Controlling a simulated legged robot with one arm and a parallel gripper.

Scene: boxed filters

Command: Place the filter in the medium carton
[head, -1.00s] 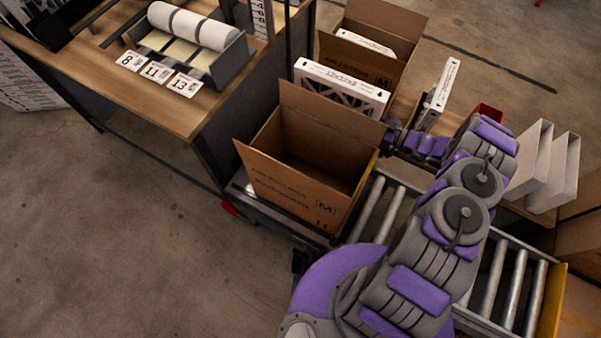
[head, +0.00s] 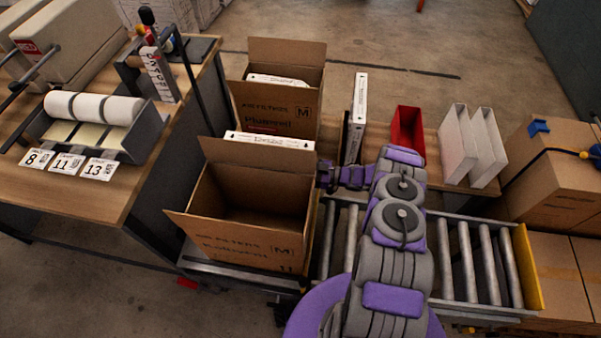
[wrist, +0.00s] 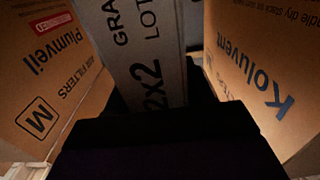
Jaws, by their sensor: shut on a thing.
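Two open brown cartons marked M stand one behind the other. The near carton (head: 245,245) reads Koluvent and looks empty; the far carton (head: 262,108) reads Plumveil and has a white filter (head: 277,80) in it. Another white filter (head: 285,142) stands upright between the cartons, its top edge showing above the near carton's back flap. My gripper (head: 325,173) reaches in from the right, its fingers hidden by the near carton. In the wrist view my dark gripper (wrist: 160,125) is shut on this filter (wrist: 145,45), with the Plumveil carton left and the Koluvent carton right.
A further upright white filter (head: 357,115) and a red bin (head: 407,132) stand behind my arm, near two white boxes (head: 470,145). The roller conveyor (head: 460,265) has bare rollers at right. A wooden table (head: 110,195) with rolls and number cards stands left.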

